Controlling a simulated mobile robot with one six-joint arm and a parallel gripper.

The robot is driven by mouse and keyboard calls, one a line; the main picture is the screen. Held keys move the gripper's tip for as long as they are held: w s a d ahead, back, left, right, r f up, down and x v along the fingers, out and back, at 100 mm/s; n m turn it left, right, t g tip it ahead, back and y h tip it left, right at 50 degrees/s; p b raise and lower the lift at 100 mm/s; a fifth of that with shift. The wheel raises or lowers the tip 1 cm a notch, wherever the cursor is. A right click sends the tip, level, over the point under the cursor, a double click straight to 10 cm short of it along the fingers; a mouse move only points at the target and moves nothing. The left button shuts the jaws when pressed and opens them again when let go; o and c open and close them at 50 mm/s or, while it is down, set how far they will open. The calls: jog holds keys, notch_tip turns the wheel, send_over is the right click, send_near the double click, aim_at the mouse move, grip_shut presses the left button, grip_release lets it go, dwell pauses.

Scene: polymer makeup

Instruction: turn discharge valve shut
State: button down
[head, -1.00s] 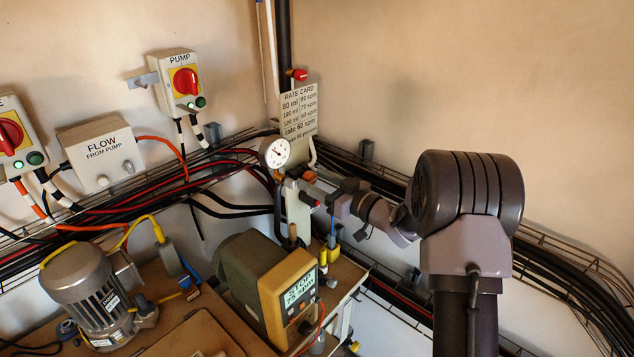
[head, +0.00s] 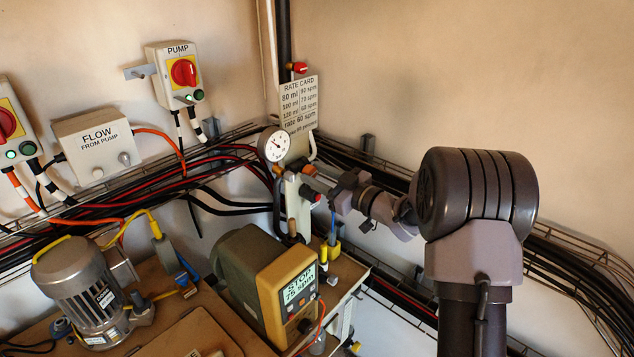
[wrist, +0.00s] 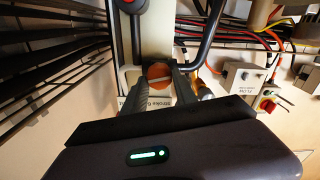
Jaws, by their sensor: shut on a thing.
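My gripper (head: 319,184) reaches in from the right to the pale upright post (head: 293,208) below the round gauge. In the wrist view my gripper (wrist: 158,84) has its two fingers closed around a round orange-red knob (wrist: 158,74) with a pale stripe across its face. In the head view the knob is mostly hidden by the fingers. I cannot read a label naming the discharge valve. Another red handle (head: 299,67) sits higher, on the black vertical pipe.
The gauge (head: 274,144) and rate card (head: 299,104) are close above my gripper. The pump (head: 285,293), its display reading STOP, stands below on the bench. Cable trays line both walls. PUMP (head: 176,77) and FLOW (head: 94,146) boxes are on the left wall.

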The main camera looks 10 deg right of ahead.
jog(key=n+b, duration=0.4)
jog(key=shift+f+n+b, duration=0.3)
jog(key=shift+s+a+n+b, duration=0.1)
jog(key=shift+n+b, duration=3.85)
jog(key=shift+n, duration=1.25)
jog(key=shift+r, duration=0.1)
jog(key=c, duration=1)
grip_release()
jog(key=shift+s, duration=0.1)
